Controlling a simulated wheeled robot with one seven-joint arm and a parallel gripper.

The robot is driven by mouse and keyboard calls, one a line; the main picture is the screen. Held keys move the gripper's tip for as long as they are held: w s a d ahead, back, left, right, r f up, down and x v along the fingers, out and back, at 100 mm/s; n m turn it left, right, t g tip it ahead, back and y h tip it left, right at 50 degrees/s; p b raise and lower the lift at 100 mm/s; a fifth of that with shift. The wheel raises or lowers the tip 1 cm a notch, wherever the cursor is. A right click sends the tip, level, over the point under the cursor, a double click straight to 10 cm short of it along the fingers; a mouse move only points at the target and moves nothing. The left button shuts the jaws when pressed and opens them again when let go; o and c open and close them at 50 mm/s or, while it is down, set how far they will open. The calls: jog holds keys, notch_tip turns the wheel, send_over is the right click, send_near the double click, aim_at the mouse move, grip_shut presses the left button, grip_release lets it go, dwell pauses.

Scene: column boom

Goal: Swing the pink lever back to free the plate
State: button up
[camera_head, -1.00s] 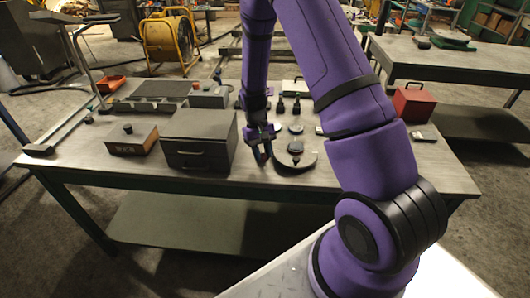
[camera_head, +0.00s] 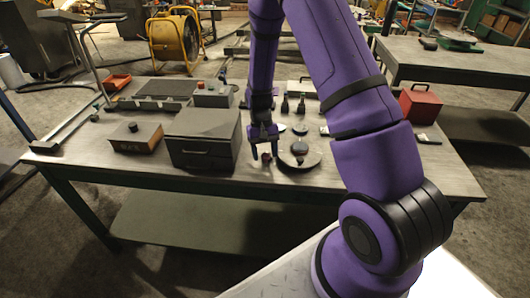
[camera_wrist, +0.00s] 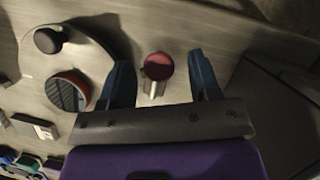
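The pink lever's round knob (camera_wrist: 158,66) shows in the wrist view with a short metal stem (camera_wrist: 153,89). My gripper (camera_wrist: 162,80) is open, with one blue finger on each side of the knob and visible gaps. In the head view my gripper (camera_head: 264,152) points down at the bench, just left of the round plate (camera_head: 313,161). The pale disc-shaped plate (camera_wrist: 88,54) lies left of the fingers in the wrist view. A black knob (camera_wrist: 48,40) and a dark ribbed disc with an orange rim (camera_wrist: 69,92) sit at it. The lever's base is hard to make out.
A dark grey drawer box (camera_head: 205,150) stands close left of my gripper, and a smaller box (camera_head: 136,140) beyond it. Small black-topped items (camera_head: 292,104) stand behind the plate. A red box (camera_head: 420,104) is at the right. The bench's front strip is clear.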

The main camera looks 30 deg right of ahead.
jog(key=v, duration=1)
jog(key=shift+w+r, duration=0.2)
jog(key=shift+r, duration=0.1)
jog(key=shift+d+r, duration=0.1)
jog(key=s+a+r+n+t, duration=0.15)
jog(key=s+r, duration=0.35)
jog(key=r, duration=0.5)
jog(key=s+a+r+t, duration=0.3)
jog(key=s+r, duration=0.2)
jog(key=r, duration=0.6)
jog(key=s+a+r+n+t, duration=0.1)
jog(key=s+r, duration=0.3)
jog(key=s, duration=0.5)
jog(key=s+a+r+n+t+h, duration=0.1)
jog(key=s+r+t, duration=0.3)
jog(key=s, duration=0.5)
jog(key=shift+s+a+r, duration=0.15)
jog(key=shift+s+a, duration=0.05)
jog(key=shift+a, duration=0.05)
